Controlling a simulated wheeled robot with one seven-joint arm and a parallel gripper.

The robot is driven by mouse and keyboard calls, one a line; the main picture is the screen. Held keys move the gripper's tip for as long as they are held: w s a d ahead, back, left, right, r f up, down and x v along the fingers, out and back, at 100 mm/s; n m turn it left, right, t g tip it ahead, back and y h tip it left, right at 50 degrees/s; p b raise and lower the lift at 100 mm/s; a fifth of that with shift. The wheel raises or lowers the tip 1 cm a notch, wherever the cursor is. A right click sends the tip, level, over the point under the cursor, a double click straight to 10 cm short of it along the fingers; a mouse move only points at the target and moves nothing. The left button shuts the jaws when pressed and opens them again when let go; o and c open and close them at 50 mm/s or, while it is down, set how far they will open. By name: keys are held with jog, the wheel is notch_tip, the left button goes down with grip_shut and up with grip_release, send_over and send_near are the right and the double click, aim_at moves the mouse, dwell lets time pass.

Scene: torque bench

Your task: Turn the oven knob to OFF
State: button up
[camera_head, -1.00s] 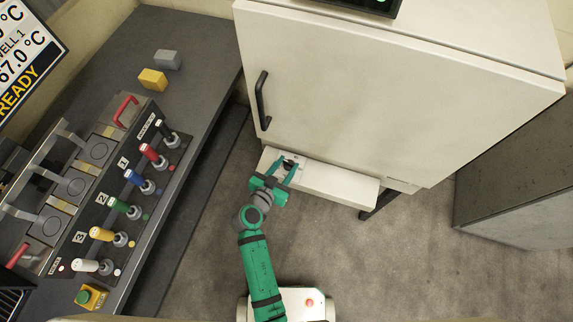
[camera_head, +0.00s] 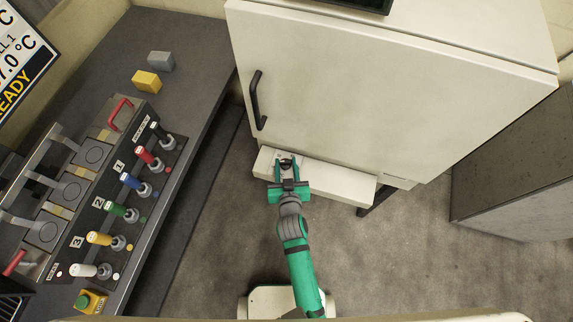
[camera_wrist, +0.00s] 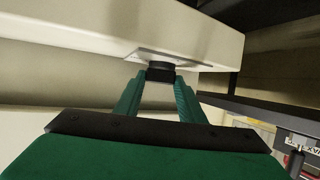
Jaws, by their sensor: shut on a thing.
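The oven (camera_head: 380,95) is a large white cabinet with a black door handle (camera_head: 258,100). Its white lower panel (camera_head: 335,182) juts out below the door. The dark round knob (camera_head: 287,162) sits near the left end of this panel. In the wrist view the black knob (camera_wrist: 160,68) stands out from a thin plate (camera_wrist: 190,58) on the panel. My green gripper (camera_head: 287,166) is at the knob, and its two fingers (camera_wrist: 160,76) are shut on it from either side. The knob's markings cannot be read, as the gripper and the steep view hide them.
A dark bench (camera_head: 190,60) on the left carries a console with several coloured levers, a yellow block (camera_head: 147,81) and a grey block (camera_head: 161,61). A grey cabinet (camera_head: 515,170) stands at the right. The floor (camera_head: 400,260) in front of the oven is clear.

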jog(key=shift+d+n+y, duration=0.25)
jog(key=shift+n+y, duration=0.15)
jog(key=shift+s+a+n+y, duration=0.1)
jog(key=shift+s+n+y, duration=0.05)
jog(key=shift+n+y, duration=0.5)
jog(key=o, duration=1.1)
jog(key=shift+c, duration=0.2)
jog(key=shift+w, duration=0.2)
jog(key=v, duration=1.1)
